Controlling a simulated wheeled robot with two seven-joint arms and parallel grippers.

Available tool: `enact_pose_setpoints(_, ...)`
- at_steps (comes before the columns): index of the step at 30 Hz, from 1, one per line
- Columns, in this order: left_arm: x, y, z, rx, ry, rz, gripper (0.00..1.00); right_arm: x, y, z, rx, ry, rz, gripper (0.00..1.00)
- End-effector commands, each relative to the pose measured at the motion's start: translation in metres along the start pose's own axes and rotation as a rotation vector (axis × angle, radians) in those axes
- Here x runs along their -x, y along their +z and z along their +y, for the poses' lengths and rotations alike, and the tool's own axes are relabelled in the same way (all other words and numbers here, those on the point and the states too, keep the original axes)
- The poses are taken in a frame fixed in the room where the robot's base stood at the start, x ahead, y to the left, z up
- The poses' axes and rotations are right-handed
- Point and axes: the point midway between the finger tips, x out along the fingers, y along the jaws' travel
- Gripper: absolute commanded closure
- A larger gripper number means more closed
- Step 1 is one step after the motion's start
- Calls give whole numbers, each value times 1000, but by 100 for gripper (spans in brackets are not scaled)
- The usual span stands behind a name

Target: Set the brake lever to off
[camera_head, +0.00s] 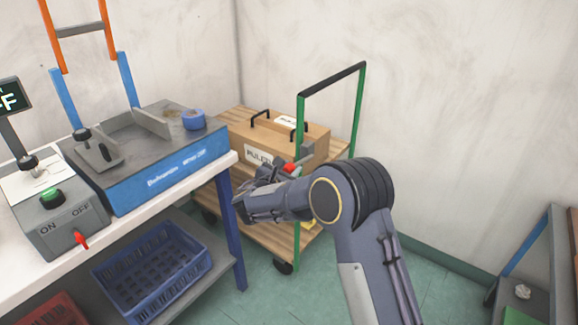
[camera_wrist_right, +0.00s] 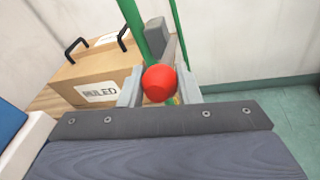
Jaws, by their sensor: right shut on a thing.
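A red knob (camera_head: 290,168) shows beside the cart's green upright, next to a grey block (camera_head: 306,153). I take it for the end of the brake lever; the lever's shaft is mostly hidden. My right gripper (camera_head: 280,172) reaches in from the lower right and is at the knob. In the right wrist view the red knob (camera_wrist_right: 159,83) sits between the two grey fingers of the right gripper (camera_wrist_right: 159,90), which is shut on it. The grey block (camera_wrist_right: 155,35) is just behind. My left gripper is not in view.
The wooden cart (camera_head: 230,112) carries a cardboard box (camera_head: 315,142) with black handles. A white workbench (camera_head: 150,205) stands left, with a grey ON/OFF control box (camera_head: 60,222) and a blue crate (camera_head: 150,270) below. Green floor (camera_head: 310,285) is clear at front; a rack (camera_head: 535,260) is right.

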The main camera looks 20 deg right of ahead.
Motion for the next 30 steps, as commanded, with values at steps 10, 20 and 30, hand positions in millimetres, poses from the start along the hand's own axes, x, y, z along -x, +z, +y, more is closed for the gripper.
enact_pose_setpoints(10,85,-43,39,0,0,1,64,-4,54,10,-64,-61,307,100)
enact_pose_setpoints(20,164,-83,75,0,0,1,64,-21,85,12,-127,-119,601,100)
enact_pose_setpoints(30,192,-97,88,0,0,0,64,-42,97,11,-142,-133,690,100)
